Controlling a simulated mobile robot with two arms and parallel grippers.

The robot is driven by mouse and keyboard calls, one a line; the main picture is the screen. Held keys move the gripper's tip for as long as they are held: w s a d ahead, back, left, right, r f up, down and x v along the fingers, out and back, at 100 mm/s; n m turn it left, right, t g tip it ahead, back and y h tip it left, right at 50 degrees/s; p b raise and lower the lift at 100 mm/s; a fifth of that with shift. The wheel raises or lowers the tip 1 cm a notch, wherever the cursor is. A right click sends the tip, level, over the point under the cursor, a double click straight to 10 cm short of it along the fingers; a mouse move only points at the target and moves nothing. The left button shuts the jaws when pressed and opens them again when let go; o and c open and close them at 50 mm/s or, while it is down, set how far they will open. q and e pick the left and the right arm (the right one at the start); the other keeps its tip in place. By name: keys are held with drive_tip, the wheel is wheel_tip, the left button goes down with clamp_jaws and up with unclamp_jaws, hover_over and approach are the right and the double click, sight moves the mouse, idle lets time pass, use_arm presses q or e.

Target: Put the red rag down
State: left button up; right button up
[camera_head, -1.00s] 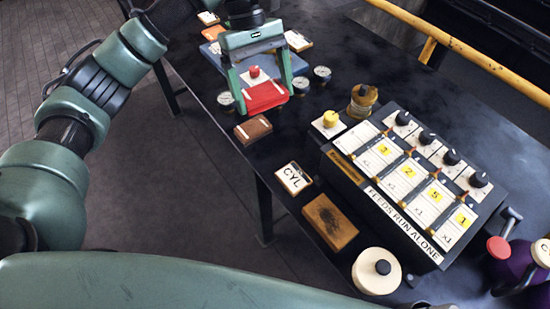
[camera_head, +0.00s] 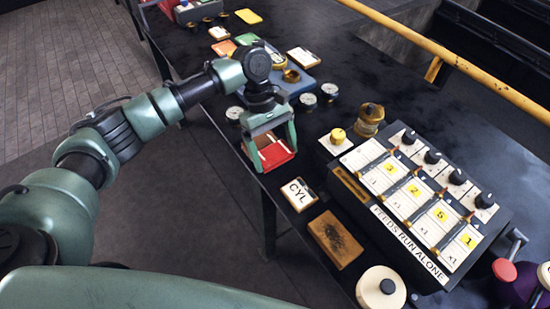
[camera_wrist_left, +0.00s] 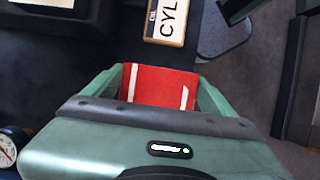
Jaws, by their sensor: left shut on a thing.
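The red rag (camera_head: 276,155) is a flat red piece with white stripes. It lies between the two green fingers of my left gripper (camera_head: 272,152), near the front left edge of the dark table. My left gripper is shut on it. In the left wrist view the red rag (camera_wrist_left: 158,86) spans the gap between the fingers, near the CYL card (camera_wrist_left: 166,20). I cannot tell whether the rag touches the table. The gripper body hides part of it. My right gripper is not in view.
The CYL card (camera_head: 298,194) and a tan block with a dark smudge (camera_head: 335,239) lie along the front edge. The black feeds panel (camera_head: 420,205) stands to the right. Small gauges (camera_head: 308,101) and a blue tray (camera_head: 303,87) are behind the gripper.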

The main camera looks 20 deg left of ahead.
sight(275, 161)
use_arm(q)
wheel_tip(275, 161, down, 3)
drive_tip(key=shift+f, duration=0.15)
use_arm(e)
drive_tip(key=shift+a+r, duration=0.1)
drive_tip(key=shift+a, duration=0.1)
use_arm(q)
drive_tip(key=o, duration=1)
drive_tip(key=shift+f, duration=0.15)
drive_tip(key=shift+o, duration=0.2)
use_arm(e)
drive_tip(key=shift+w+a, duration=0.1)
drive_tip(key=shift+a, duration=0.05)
